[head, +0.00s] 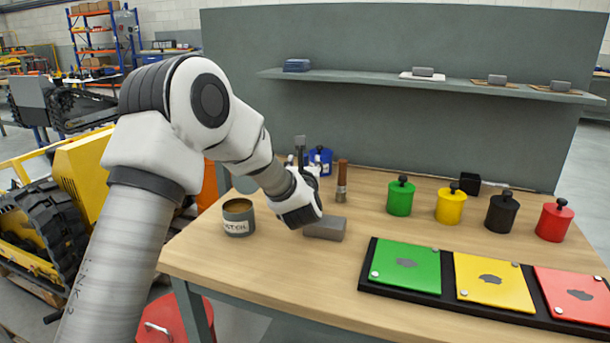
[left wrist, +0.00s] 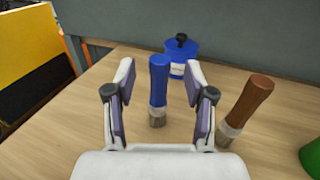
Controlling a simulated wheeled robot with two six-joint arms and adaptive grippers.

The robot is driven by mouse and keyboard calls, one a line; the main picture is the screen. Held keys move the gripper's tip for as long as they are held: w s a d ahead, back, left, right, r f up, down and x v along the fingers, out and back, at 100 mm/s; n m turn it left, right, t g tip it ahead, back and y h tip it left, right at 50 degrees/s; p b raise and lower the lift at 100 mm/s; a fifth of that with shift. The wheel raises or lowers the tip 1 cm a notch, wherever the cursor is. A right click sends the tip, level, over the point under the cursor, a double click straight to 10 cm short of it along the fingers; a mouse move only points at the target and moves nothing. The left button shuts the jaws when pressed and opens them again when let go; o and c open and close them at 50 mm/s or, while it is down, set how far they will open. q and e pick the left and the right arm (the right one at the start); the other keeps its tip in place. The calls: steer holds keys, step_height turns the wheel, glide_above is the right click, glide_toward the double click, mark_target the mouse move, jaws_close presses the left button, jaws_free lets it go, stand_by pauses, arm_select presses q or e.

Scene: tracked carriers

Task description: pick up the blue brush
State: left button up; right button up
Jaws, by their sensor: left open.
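The blue brush (left wrist: 158,80) stands upright on the wooden bench in the left wrist view, bristles down, with a grey band at its lower end. My left gripper (left wrist: 159,72) is open, with one finger on each side of the brush in that view. Gaps show between the brush and both fingers, and I cannot tell how far ahead of the fingertips it stands. In the head view my left gripper (head: 303,163) is partly hidden by its own wrist, and I cannot make out the blue brush there. My right gripper is not in view.
A brown-handled brush (head: 342,178) stands just right of the gripper. A blue lidded pot (head: 321,157) is behind. A grey block (head: 325,228) and an open tin (head: 238,217) are nearer. Green (head: 400,198), yellow (head: 450,207), black and red pots stand right.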

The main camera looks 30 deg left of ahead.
mark_target(304, 155)
arm_select(q)
steer(key=x, duration=0.2)
steer(key=shift+w+a+f, duration=0.1)
steer(key=shift+w+a, duration=0.1)
steer(key=shift+w, duration=0.15)
steer(key=shift+s, duration=0.1)
steer(key=c, duration=0.3)
jaws_close()
steer(key=shift+r, duration=0.8)
step_height(304, 155, up, 2)
steer(key=shift+r, duration=0.15)
steer(key=s+d, duration=0.2)
steer(key=s, duration=0.5)
steer(key=s+d+r, duration=0.1)
steer(key=s+d, duration=0.2)
steer(key=s, duration=0.5)
steer(key=shift+r, duration=0.15)
